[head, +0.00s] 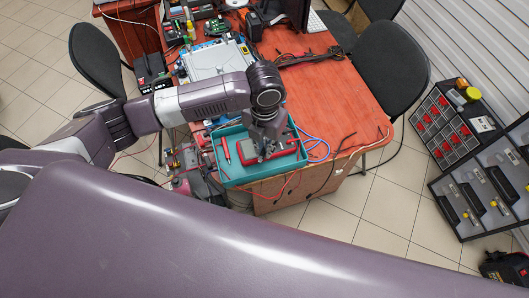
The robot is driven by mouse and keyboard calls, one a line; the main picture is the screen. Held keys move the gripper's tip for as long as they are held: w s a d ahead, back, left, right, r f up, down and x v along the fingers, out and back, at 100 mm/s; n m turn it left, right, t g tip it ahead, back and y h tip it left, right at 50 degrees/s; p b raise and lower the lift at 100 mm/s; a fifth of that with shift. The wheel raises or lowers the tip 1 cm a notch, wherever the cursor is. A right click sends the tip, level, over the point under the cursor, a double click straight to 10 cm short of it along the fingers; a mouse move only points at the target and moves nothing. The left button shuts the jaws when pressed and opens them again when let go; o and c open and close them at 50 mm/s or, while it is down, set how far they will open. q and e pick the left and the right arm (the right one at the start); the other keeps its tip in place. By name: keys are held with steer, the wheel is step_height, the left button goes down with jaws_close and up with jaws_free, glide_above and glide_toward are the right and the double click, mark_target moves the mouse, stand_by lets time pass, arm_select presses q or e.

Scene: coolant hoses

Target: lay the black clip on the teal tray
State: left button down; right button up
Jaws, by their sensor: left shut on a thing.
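The teal tray (238,181) sits at the near edge of the red-brown table, with red pieces and a grey piece lying in it. My left gripper (267,148) points down over the tray and hides part of its inside. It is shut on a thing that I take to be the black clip. The clip is mostly hidden by the dark fingers, and its outline is too small to make out. I cannot tell whether it touches the tray. My right gripper is not in view.
A red and grey device (188,170) stands left of the tray. Blue, red and black cables (318,150) lie to its right. A white and blue case (215,60) is behind. Black chairs (392,68) flank the table (335,95), whose right part is largely clear.

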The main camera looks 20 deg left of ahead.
arm_select(q)
step_height(320, 180, down, 4)
steer(key=shift+f+p, duration=0.1)
steer(key=shift+p, duration=0.2)
steer(key=shift+f, duration=0.1)
steer(key=shift+f, duration=0.4)
steer(key=shift+f, duration=0.1)
steer(key=c, duration=2)
jaws_free()
